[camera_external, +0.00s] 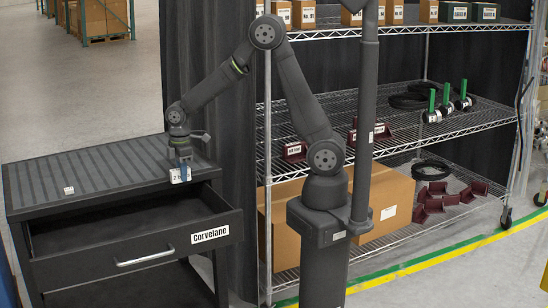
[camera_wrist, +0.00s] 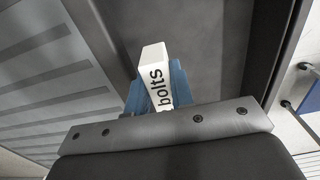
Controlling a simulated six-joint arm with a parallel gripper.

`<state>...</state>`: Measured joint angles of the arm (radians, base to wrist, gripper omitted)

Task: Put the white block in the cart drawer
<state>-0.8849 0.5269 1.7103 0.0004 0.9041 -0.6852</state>
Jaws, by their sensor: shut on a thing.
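The white block (camera_wrist: 154,62) has "bolts" printed on it in black. My gripper (camera_wrist: 152,98) is shut on it, with blue fingers on either side. In the external view, the block (camera_external: 177,175) hangs below my gripper (camera_external: 180,163), near the front right of the cart's top. The cart drawer (camera_external: 125,246) is pulled open, with a bar handle and a "Corvelane" label. In the wrist view, a plain dark surface lies beneath the block; I cannot tell its exact height above it.
The cart's ribbed top (camera_external: 90,170) carries a small white labelled item (camera_external: 69,190) at the left. A wire shelf rack (camera_external: 430,125) with boxes and parts stands at the right. The visible drawer interior looks empty.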

